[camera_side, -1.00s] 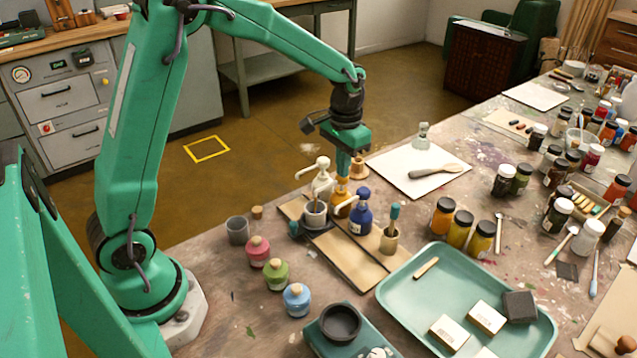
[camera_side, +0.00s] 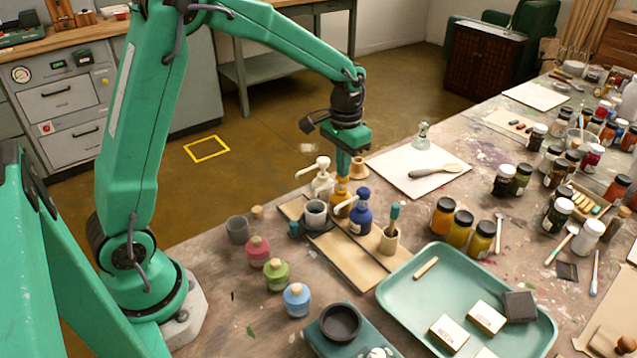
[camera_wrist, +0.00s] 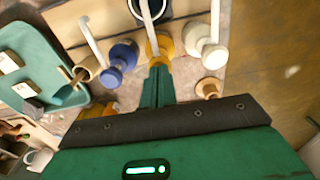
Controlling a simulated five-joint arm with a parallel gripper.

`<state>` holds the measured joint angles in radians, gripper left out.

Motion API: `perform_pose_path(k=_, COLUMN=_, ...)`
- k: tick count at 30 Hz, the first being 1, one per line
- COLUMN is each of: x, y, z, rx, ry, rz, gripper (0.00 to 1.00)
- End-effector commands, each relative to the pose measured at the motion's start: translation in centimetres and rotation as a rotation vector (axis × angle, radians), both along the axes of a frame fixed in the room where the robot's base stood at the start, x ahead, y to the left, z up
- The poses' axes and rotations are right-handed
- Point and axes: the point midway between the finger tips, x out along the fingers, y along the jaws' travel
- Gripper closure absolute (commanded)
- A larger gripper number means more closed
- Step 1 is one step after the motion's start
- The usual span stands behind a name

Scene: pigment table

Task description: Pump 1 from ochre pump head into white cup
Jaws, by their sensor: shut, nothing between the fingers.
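The ochre pump bottle (camera_side: 341,194) stands among other pump bottles on a tan board, its head directly below my gripper (camera_side: 343,177). The wrist view also shows the ochre pump (camera_wrist: 160,46), its spout reaching toward the cup. My gripper (camera_wrist: 158,68) is shut and empty, with its fingertips at the top of the ochre head; whether they press on it I cannot tell. The pale cup (camera_side: 314,220) stands upright on the board, left of the ochre bottle in the side view. Its contents are too dark to make out.
A white pump bottle (camera_side: 321,184) and a blue pump bottle (camera_side: 361,217) stand close on either side of the ochre one. A grey cup (camera_side: 237,230), small corked jars and a brush pot (camera_side: 389,241) stand nearby. A green tray (camera_side: 405,290) is at the front right.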

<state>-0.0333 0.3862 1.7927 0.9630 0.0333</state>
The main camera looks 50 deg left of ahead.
Motion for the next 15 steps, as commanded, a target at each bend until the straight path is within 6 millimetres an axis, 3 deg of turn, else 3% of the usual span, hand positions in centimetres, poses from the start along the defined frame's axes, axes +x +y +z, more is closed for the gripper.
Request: perform_pose_path(k=15, x=0.0, y=0.0, z=1.8, rx=0.0, ry=0.0, rz=0.0, gripper=1.0)
